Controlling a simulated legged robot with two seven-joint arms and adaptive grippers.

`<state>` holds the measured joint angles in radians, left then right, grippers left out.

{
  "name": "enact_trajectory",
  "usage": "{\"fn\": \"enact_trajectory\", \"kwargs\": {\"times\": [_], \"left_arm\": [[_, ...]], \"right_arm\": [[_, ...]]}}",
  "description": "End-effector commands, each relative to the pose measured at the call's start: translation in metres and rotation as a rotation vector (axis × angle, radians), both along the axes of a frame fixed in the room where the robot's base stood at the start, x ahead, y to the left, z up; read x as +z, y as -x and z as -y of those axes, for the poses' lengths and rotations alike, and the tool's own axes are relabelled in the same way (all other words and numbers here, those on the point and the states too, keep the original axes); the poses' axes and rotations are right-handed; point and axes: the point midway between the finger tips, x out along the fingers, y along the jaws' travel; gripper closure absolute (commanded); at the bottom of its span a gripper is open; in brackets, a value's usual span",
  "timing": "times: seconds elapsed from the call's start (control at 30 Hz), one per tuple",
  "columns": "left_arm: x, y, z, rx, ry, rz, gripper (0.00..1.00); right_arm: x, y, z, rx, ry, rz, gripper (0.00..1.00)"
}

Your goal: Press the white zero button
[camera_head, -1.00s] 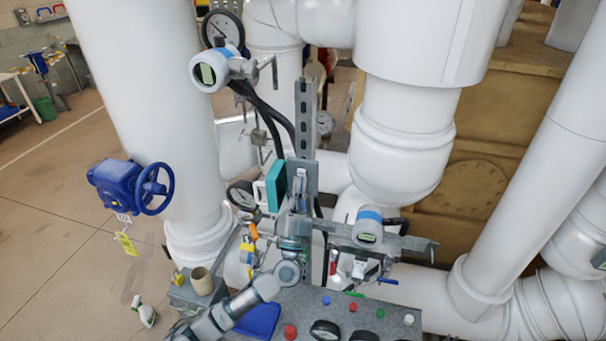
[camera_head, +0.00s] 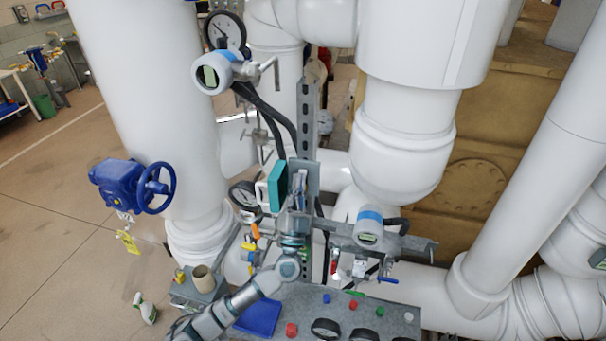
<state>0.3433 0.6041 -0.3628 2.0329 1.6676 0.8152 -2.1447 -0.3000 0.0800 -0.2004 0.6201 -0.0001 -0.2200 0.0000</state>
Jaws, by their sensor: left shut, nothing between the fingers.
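My left arm comes in from the bottom left, and my left gripper (camera_head: 299,198) points away from me, shut and empty. It is in front of the upright grey metal bracket, beside a teal and white box (camera_head: 275,187). A small pale button (camera_head: 408,317) sits at the right end of the grey control panel (camera_head: 385,312). I cannot tell whether it is the white zero button, as no label is readable. The gripper is above and to the left of this button, well apart from it. My right gripper is not in view.
The panel also bears red, blue and green buttons and round gauges. A blue-capped transmitter (camera_head: 368,228) stands right of my gripper; another (camera_head: 212,73) is higher up. Large white pipes (camera_head: 405,140) crowd the right. A blue valve (camera_head: 135,187) is at left, beside open floor.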

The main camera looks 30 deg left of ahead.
Motion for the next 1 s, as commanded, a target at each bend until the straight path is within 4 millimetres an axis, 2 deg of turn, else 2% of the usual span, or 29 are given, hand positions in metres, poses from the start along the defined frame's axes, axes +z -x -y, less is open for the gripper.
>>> {"fn": "enact_trajectory", "kwargs": {"times": [1.0], "left_arm": [[0.000,-0.011,-0.002,0.000,0.001,0.000,1.00]], "right_arm": [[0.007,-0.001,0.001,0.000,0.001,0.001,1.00]]}}
